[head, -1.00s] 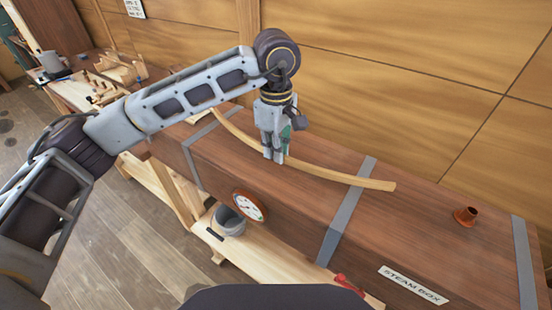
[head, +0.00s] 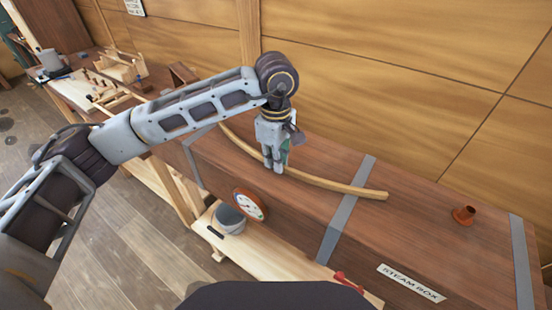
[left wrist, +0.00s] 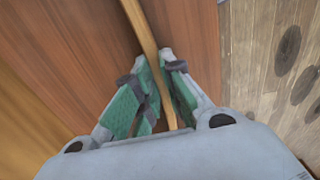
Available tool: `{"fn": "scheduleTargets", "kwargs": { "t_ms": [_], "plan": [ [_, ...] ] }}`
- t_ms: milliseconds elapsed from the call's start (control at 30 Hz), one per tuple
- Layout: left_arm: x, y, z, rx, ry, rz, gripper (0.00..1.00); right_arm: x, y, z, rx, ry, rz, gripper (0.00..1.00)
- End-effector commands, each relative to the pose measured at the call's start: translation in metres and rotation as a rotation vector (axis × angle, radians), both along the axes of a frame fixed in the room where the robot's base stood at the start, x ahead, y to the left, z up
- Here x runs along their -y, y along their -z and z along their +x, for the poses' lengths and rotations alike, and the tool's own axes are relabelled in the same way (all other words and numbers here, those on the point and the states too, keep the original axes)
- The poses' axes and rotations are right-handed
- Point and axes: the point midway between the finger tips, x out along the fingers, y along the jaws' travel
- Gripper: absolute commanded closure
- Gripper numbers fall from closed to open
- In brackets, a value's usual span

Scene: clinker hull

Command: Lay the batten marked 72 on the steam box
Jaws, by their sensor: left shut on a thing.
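A long, curved wooden batten (head: 335,186) lies along the top of the brown steam box (head: 420,235) or just above it; I cannot tell whether it touches. No number on it can be read. My left gripper (head: 274,168) points down over the box lid and is shut on the batten near its middle. In the left wrist view the batten (left wrist: 146,30) runs between the green-padded fingers (left wrist: 160,95). My right gripper is not in view.
A rust-coloured pipe stub (head: 464,215) stands on the lid at right. Grey straps (head: 345,212) cross the box. A cluttered bench (head: 90,85) stands at far left.

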Motion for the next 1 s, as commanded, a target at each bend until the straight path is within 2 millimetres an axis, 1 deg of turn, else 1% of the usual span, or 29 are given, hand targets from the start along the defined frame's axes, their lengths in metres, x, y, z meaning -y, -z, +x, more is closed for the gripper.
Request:
{"fn": "scheduleTargets", "kwargs": {
  "t_ms": [33, 67, 200, 233, 633, 833, 1000],
  "plan": [
    [0.000, 0.002, 0.000, 0.000, 0.000, 0.000, 1.00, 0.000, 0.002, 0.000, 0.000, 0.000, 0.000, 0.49],
    [0.000, 0.002, 0.000, 0.000, 0.000, 0.000, 0.88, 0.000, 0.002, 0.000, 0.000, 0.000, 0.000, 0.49],
    [0.000, 0.001, 0.000, 0.000, 0.000, 0.000, 0.70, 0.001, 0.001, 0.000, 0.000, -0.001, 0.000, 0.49],
    [0.000, 0.001, 0.000, 0.000, 0.000, 0.000, 0.68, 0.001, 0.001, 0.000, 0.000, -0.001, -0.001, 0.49],
    [0.000, 0.000, 0.000, 0.000, 0.000, 0.000, 0.68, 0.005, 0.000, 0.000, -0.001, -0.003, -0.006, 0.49],
    [0.000, -0.003, 0.000, -0.001, 0.000, 0.001, 0.68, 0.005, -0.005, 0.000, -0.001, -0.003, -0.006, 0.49],
    [0.001, -0.021, 0.001, 0.002, 0.000, -0.002, 0.68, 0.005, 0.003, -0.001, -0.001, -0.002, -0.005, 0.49]
  ]
}}
